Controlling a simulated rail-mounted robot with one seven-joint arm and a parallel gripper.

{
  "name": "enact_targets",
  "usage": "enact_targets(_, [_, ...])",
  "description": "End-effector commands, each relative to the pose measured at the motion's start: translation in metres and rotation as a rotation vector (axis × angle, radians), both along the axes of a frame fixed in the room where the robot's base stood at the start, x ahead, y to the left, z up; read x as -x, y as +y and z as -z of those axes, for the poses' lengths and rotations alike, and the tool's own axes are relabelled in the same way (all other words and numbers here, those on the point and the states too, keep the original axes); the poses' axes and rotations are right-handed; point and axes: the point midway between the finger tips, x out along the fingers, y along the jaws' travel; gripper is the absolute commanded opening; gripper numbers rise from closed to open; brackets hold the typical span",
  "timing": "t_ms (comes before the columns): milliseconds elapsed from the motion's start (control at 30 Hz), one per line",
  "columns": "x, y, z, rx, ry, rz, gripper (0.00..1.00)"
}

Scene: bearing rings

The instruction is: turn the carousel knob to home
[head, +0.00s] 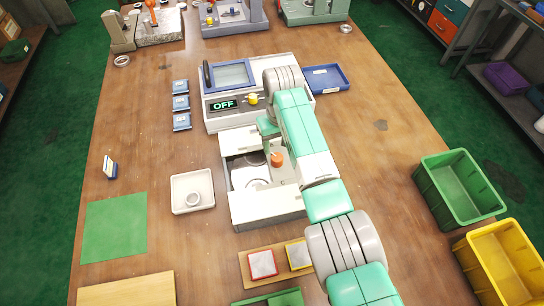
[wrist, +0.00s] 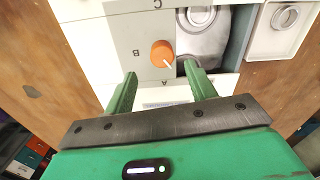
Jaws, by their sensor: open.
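The orange carousel knob (head: 277,159) sits on the white carousel machine (head: 265,213) mid-table. In the wrist view the knob (wrist: 161,52) is on a grey panel lettered A below, B left and C above. Its white pointer mark faces down and slightly right, nearest A. No home mark is readable. My gripper (wrist: 160,70) is open and empty, its two green fingers either side of the knob's line but apart from it. In the head view my gripper (head: 268,128) is beside the knob, partly hidden by my arm. The opening beside the knob shows a round grey part (wrist: 203,38).
A machine with a display reading OFF (head: 223,104) stands just behind. A white tray (head: 179,206) with a ring (head: 193,199) is left of the carousel. A board with red and yellow-edged squares (head: 251,282) lies in front. Green (head: 458,205) and yellow (head: 470,263) bins are at right.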

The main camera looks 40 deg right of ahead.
Motion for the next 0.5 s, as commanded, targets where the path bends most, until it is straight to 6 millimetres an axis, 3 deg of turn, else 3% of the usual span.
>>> enact_targets(100, [0.0, 0.002, 0.029, -0.003, 0.002, 0.0, 0.56])
enact_targets(233, [0.0, 0.002, 0.051, -0.004, 0.002, 0.001, 0.56])
enact_targets(500, [-0.001, 0.002, 0.067, -0.003, -0.001, 0.001, 0.56])
